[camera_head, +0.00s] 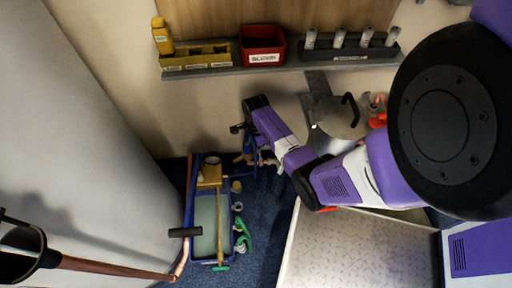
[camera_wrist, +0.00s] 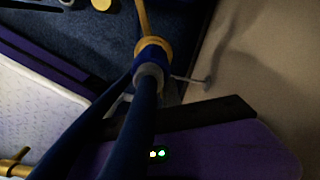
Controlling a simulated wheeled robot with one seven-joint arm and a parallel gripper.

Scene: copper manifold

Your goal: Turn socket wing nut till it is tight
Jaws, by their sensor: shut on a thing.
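In the wrist view, my gripper (camera_wrist: 140,92) reaches up from the bottom with two long dark blue fingers. Their tips are closed at a small grey piece (camera_wrist: 150,70), which I take for the socket wing nut; the fingers cover much of it. A brass collar (camera_wrist: 153,49) sits just beyond the piece, with a thin brass tube (camera_wrist: 143,18) leading away from it. A thin grey rod (camera_wrist: 190,80) sticks out to the right. In the head view, my gripper (camera_head: 249,150) is small and dark near the wall, above the blue crate; the nut cannot be made out there.
A shelf (camera_head: 220,71) on the wall holds a red bin (camera_head: 263,46). A pale metal-topped surface (camera_head: 350,250) lies below my arm.

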